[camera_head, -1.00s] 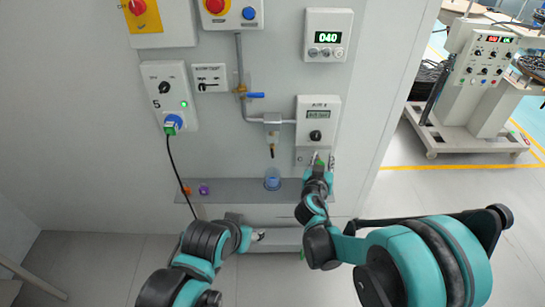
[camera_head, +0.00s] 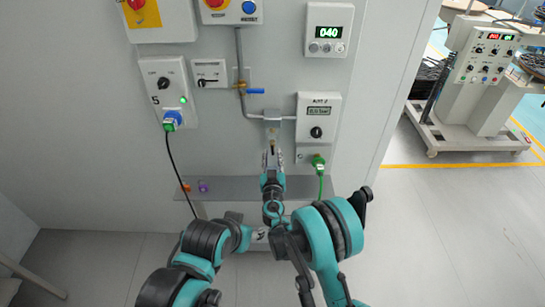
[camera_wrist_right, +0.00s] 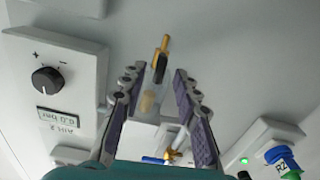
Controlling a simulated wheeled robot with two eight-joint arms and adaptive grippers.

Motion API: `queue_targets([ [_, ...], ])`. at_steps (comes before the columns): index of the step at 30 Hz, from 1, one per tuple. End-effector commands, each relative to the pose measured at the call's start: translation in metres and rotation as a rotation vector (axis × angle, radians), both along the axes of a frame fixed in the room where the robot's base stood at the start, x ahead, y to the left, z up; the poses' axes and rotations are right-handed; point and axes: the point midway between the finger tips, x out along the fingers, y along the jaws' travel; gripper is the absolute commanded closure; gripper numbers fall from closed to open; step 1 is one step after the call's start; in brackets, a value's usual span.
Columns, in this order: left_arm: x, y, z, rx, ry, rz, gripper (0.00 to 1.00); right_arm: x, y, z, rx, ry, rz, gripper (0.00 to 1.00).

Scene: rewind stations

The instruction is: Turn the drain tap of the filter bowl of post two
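The filter bowl hangs under a grey block (camera_head: 272,118) on the wall pipe. In the right wrist view, a yellowish bowl (camera_wrist_right: 148,103) and a brass drain tap with a dark middle (camera_wrist_right: 161,58) show between the fingers. My right gripper (camera_head: 272,156) is just below the bowl in the head view, largely hiding it. In the right wrist view my right gripper (camera_wrist_right: 157,82) is open, one finger on each side, with gaps to the tap. My left gripper (camera_head: 260,234) is low in front of the wall, away from the bowl; its fingers are too small to read.
A regulator box (camera_head: 318,116) with a knob is right of the bowl; a green plug with cable (camera_head: 319,162) sits below it. A blue-handled valve (camera_head: 254,91) is up left. A shelf (camera_head: 236,188) runs below, with small orange and purple items.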

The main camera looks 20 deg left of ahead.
Motion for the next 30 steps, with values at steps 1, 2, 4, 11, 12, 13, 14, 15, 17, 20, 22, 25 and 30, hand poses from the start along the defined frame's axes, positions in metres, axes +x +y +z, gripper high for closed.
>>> queue_targets([
  [1,0.0,0.0,-0.0024,0.0,0.0,0.0,0.47,0.0046,0.001,-0.001,0.0,0.0,-0.001,0.69],
  [2,0.0,0.0,-0.0028,0.0,0.0,0.0,0.47,0.0067,0.0017,-0.0007,0.0,0.0,-0.001,0.69],
  [4,0.0,0.0,-0.0033,0.0,0.0,0.0,0.47,0.0096,0.0025,-0.0001,0.0,0.0,0.0,0.69],
  [11,0.0001,0.0,-0.0029,0.0,0.0,0.0,0.47,0.0107,0.0028,0.0009,0.0,0.0,-0.001,0.69],
  [12,0.0001,0.0,-0.0029,0.0,0.0,0.0,0.47,0.0107,0.0028,0.0009,0.0,0.0,-0.001,0.72],
  [13,0.0001,0.0,-0.0029,0.0,0.0,0.0,0.47,0.0107,0.0028,0.0009,0.0,0.0,-0.001,0.8],
  [14,0.0001,0.0,-0.0029,0.0,0.0,0.0,0.47,0.0106,0.0028,0.0009,0.0,0.0,-0.001,0.87],
  [15,0.0001,0.0,-0.0029,0.0,0.0,0.0,0.47,0.0107,0.0027,0.0008,0.0,0.0,-0.001,0.98],
  [17,0.0001,0.0,-0.0029,0.0,0.0,0.0,0.47,0.0106,0.0028,0.0008,0.0,0.0,-0.001,1.0],
  [20,0.0001,0.0,-0.0029,0.0,0.0,0.0,0.47,0.0107,0.0027,0.0008,0.0,0.0,-0.001,1.0],
  [22,0.0,0.0,-0.0029,0.0,0.0,0.0,0.47,0.0106,0.0028,0.0008,-0.001,0.0,-0.001,1.0],
  [25,0.0,0.0,-0.0029,0.0,0.0,0.0,0.47,0.0105,0.0028,0.0008,-0.008,-0.002,-0.001,1.0],
  [30,0.0,0.0,-0.0029,0.0,0.0,0.0,0.47,0.0105,0.003,0.0008,-0.051,-0.015,-0.001,1.0],
])
